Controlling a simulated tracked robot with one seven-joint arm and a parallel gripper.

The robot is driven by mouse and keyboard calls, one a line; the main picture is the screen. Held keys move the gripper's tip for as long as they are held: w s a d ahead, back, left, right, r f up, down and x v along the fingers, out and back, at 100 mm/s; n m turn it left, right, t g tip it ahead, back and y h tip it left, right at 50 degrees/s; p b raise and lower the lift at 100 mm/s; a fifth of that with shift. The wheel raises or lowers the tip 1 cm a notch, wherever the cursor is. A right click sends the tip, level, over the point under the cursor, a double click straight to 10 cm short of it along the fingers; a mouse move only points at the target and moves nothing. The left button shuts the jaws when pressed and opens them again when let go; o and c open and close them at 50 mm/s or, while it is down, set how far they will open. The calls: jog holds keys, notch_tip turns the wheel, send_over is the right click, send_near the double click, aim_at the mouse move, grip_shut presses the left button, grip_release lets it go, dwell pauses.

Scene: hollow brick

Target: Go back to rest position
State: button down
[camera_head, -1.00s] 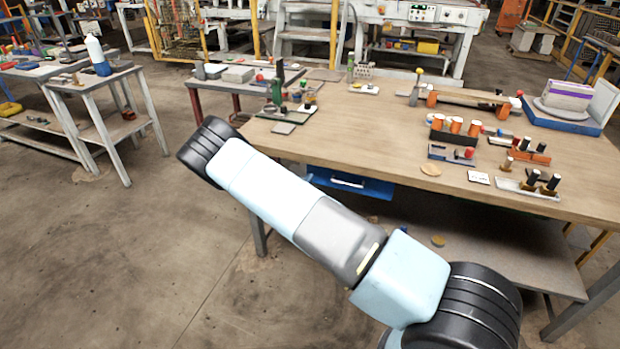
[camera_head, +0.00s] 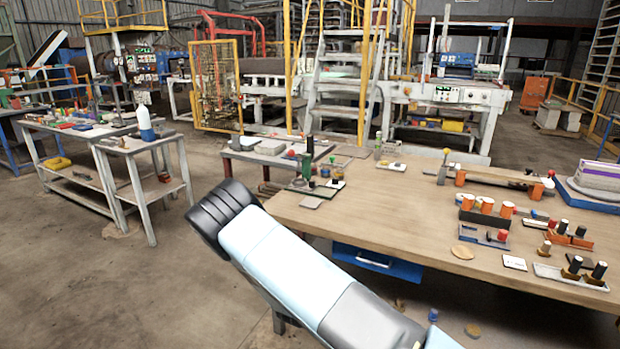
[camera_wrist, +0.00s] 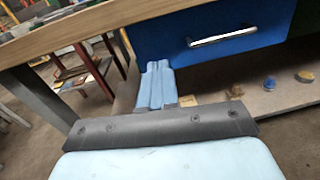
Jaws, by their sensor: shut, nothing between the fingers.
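My gripper (camera_wrist: 157,82) shows in the wrist view as pale blue fingers pressed together, with nothing between them. It is in front of the wooden workbench (camera_wrist: 100,22), near the blue drawer (camera_wrist: 255,28) with its metal handle. I cannot tell its exact distance from the drawer. In the head view my pale blue and grey arm crosses the lower middle, in front of the workbench's near left corner (camera_head: 285,212). My gripper is not visible there.
Orange cups (camera_head: 487,205) and small parts stand on the workbench. A lower shelf (camera_wrist: 290,90) below the drawer holds small items. A side table with a white-and-blue bottle (camera_head: 146,124) stands at left. Open floor (camera_head: 110,290) lies at lower left.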

jog(key=s+d+r+m+g, duration=0.4)
jog(key=d+r+m, duration=0.2)
jog(key=r, duration=0.3)
jog(key=s+d+r+m+g+h, duration=0.1)
jog(key=s+d+r+m+g, duration=0.4)
jog(key=r, duration=0.4)
jog(key=s+d+r+m+g, duration=0.3)
jog(key=d+r+m+g, duration=0.1)
jog(key=d+r+m, duration=0.35)
jog(key=s+a+r+m+t+y, duration=0.1)
jog(key=s+r+m+y, duration=0.4)
jog(key=s+r, duration=0.5)
jog(key=s+a+r+m+t+y, duration=0.1)
jog(key=s+r+m+y, duration=0.4)
jog(key=s, duration=1.2)
jog(key=shift+s+r+t, duration=0.15)
jog(key=shift+r+t, duration=0.65)
jog(key=shift+r, duration=1.6)
jog(key=shift+a, duration=0.1)
